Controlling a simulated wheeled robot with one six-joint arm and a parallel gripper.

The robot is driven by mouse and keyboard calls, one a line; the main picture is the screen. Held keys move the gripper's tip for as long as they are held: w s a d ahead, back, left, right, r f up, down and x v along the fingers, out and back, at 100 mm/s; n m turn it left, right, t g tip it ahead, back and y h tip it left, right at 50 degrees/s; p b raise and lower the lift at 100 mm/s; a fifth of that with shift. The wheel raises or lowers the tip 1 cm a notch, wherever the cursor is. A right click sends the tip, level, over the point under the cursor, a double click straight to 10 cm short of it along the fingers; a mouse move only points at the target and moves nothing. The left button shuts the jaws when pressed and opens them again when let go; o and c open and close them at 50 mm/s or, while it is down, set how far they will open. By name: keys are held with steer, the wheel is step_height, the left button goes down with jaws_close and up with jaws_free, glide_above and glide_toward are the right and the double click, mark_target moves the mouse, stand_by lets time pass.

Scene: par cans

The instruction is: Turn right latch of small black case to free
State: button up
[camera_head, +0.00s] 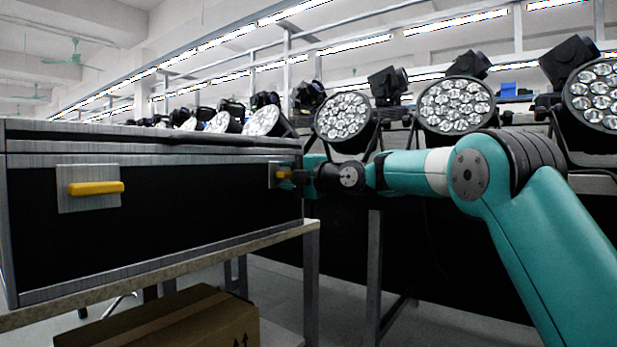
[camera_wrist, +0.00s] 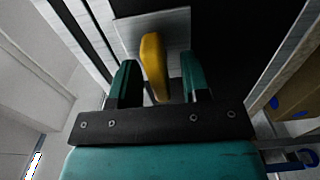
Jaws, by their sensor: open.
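The small black case (camera_head: 150,220) with silver edges stands on a table at the left of the head view, its lid down. Its left latch, a yellow handle (camera_head: 96,188) on a silver plate, lies horizontal. The right latch (camera_head: 284,175) is partly hidden by my gripper (camera_head: 298,175) in the head view. In the wrist view the right latch's yellow handle (camera_wrist: 153,62) stands between the two teal fingers of my gripper (camera_wrist: 157,82). The fingers are open, with a gap on each side of the handle; the right gap looks wider.
The table (camera_head: 200,256) carries the case, and its edge runs just below the case front. A cardboard box (camera_head: 165,318) sits under it. Several par cans (camera_head: 345,116) and moving-head lights stand on a bench behind my arm.

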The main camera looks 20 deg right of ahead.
steer(key=p+v, duration=0.3)
steer(key=v, duration=1.4)
steer(key=s+a+m+g+h+p, duration=0.2)
steer(key=s+a+m+g+p, duration=0.7)
steer(key=s+a, duration=0.6)
steer(key=s+m+g+h+p, duration=0.55)
steer(key=s+m+p, duration=0.45)
steer(key=s, duration=1.1)
step_height(320, 180, up, 35)
steer(key=y+p, duration=0.1)
steer(key=p, duration=3.5)
steer(key=shift+w+d+r+n+p, duration=0.25)
steer(key=shift+w+d+n+p, duration=0.1)
steer(key=shift+w, duration=0.1)
